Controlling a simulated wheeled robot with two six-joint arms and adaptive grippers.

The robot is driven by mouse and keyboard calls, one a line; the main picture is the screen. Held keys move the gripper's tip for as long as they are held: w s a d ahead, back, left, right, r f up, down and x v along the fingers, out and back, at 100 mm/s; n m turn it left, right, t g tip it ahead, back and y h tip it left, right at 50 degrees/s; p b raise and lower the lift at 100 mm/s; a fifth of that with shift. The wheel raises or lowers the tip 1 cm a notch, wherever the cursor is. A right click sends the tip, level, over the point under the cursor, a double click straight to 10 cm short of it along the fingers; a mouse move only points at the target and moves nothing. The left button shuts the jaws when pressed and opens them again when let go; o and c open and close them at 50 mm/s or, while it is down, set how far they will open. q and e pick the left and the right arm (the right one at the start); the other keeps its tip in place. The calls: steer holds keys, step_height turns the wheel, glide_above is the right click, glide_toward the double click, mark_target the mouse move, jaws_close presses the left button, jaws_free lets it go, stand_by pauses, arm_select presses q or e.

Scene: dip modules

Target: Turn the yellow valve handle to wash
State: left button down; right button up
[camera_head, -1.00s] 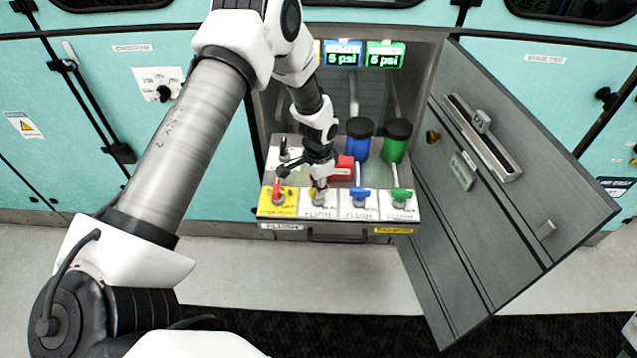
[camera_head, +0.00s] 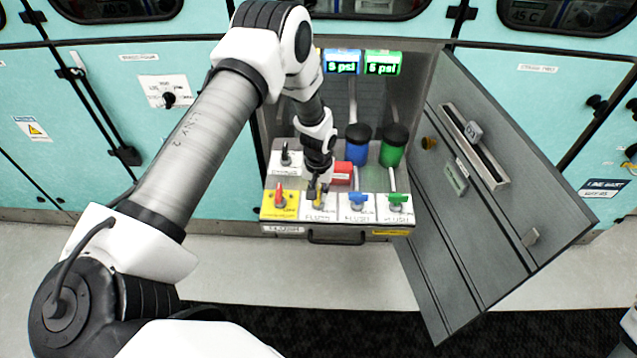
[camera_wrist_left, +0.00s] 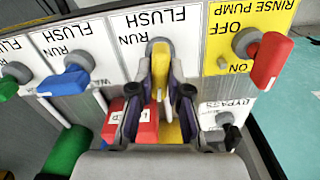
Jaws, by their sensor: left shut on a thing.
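The yellow valve handle (camera_wrist_left: 160,68) stands between the two dark fingers of my left gripper (camera_wrist_left: 160,98) in the left wrist view. The gripper is shut on it. The handle points toward the bottom of that view, away from the upside-down FLUSH label; RUN is printed left of it. Its own wash label cannot be made out. In the head view, my left gripper (camera_head: 318,188) reaches down onto the white valve panel (camera_head: 311,213), and the handle is mostly hidden. My right gripper is not in view.
A red handle (camera_head: 279,193) on a yellow plate stands left of it; blue (camera_head: 358,198) and green (camera_head: 398,199) handles stand right. A red block (camera_head: 342,173), the bypass knob (camera_head: 286,153) and blue and green bottles are behind. An open grey door (camera_head: 490,190) bounds the right.

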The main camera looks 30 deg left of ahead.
arm_select(q)
steer(key=shift+n+p, duration=0.4)
steer(key=shift+n, duration=0.6)
steer(key=c, duration=1.1)
jaws_free()
step_height(320, 180, up, 12)
